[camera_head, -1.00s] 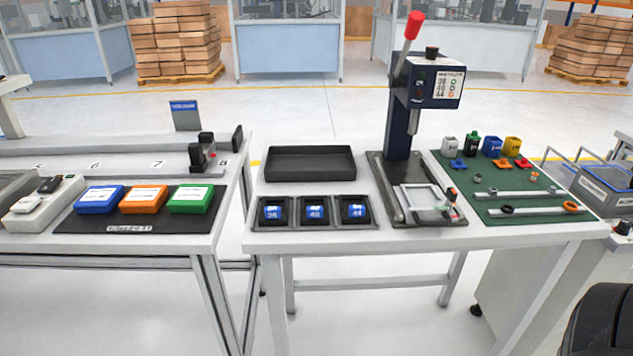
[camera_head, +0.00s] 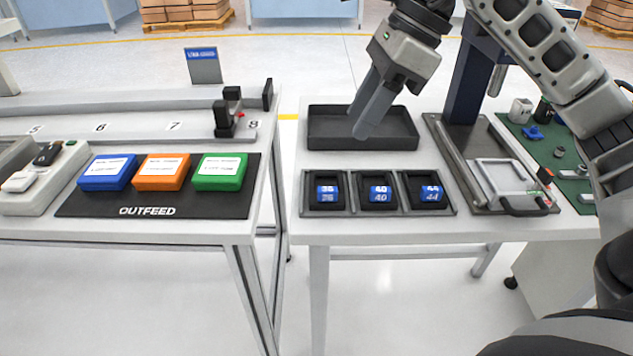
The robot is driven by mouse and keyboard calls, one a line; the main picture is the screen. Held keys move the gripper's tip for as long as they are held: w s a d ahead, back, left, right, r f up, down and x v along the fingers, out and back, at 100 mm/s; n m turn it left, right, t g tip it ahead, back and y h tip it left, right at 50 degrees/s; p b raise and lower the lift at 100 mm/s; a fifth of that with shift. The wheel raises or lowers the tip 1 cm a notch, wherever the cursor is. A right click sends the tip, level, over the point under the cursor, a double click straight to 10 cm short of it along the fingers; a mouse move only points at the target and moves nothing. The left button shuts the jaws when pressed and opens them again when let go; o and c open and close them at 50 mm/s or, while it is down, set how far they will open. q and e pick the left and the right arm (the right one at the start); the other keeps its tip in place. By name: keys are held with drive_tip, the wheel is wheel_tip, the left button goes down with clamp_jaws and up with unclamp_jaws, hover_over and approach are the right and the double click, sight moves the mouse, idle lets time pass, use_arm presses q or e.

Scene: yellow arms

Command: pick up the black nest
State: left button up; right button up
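Three black blocks with blue labels sit side by side in the compartments of a dark holder (camera_head: 335,213) near the table's front edge: the left one (camera_head: 327,202) reads 38, the middle one (camera_head: 379,203) 40, the right one (camera_head: 430,203) 44. Which of them is the black nest, I cannot tell. My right gripper (camera_head: 369,120) points down over the black tray behind the holder, apart from the blocks. My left gripper is out of view.
The empty black tray (camera_head: 325,143) lies behind the holder. A press with a dark column (camera_head: 470,85) and a metal fixture (camera_head: 497,172) stands to the right, partly behind my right arm. The left table carries blue, orange and green boxes (camera_head: 219,172) on an OUTFEED mat (camera_head: 150,207).

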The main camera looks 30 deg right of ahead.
drive_tip(key=d+f+h, duration=0.1)
hover_over(329, 189)
drive_tip(key=s+d, duration=0.1)
drive_tip(key=s, duration=0.1)
drive_tip(key=f, duration=0.8)
drive_tip(key=shift+w+f+b, duration=0.2)
drive_tip(key=shift+w+b, duration=0.05)
drive_tip(key=shift+b, duration=0.1)
drive_tip(key=x, duration=0.3)
drive_tip(key=d+x, duration=0.1)
drive_tip(key=x, duration=0.1)
drive_tip(key=shift+w+f, duration=0.25)
clamp_jaws()
